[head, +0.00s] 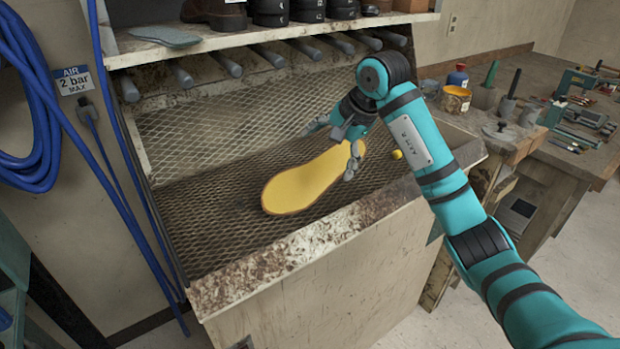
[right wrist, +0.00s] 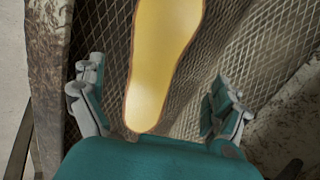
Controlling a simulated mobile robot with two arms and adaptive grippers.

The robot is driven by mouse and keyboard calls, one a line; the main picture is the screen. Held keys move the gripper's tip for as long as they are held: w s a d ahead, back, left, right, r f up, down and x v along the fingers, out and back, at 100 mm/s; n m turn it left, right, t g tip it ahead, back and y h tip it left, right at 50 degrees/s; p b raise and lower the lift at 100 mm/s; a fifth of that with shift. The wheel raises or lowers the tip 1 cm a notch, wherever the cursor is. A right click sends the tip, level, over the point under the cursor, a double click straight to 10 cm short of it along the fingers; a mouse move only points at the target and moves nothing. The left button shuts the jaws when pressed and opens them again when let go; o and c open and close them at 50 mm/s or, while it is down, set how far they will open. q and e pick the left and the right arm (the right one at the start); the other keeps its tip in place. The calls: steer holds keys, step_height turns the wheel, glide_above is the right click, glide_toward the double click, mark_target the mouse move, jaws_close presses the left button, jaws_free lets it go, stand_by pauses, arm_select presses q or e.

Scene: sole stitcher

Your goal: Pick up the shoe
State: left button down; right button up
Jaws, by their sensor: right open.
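A yellow sole-shaped piece with a thin brown edge (head: 302,187) lies flat side up on the dark mesh of the bench; whether it is a whole shoe turned over or only a sole, I cannot tell. My right gripper (head: 336,145) is over its far right end, fingers spread to either side. In the right wrist view, the yellow piece (right wrist: 165,50) runs between the two open fingers, with a gap on each side. Part of its near end is close to the teal palm. My left gripper is out of view.
A mesh-backed bench has a worn, rusty front ledge (head: 270,262). A shelf above holds a brown shoe (head: 216,13), a blue-grey sole (head: 165,36) and dark items. Grey rods (head: 225,64) stick out below it. A small yellow ball (head: 397,154) is right of the gripper.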

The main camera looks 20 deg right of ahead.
mark_target(315, 175)
steer(key=x, duration=0.3)
steer(key=shift+f, duration=0.15)
steer(key=p+x, duration=0.1)
steer(key=x, duration=0.2)
steer(key=shift+a+f, duration=0.15)
steer(key=shift+f, duration=0.15)
steer(key=shift+w+f, duration=0.25)
steer(key=shift+f, duration=0.2)
steer(key=c, duration=1.2)
arm_select(q)
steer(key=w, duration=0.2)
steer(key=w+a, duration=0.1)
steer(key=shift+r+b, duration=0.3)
steer(key=shift+b, duration=0.05)
arm_select(e)
step_height(315, 175, up, 10)
steer(key=shift+r, duration=0.1)
steer(key=shift+c, duration=0.2)
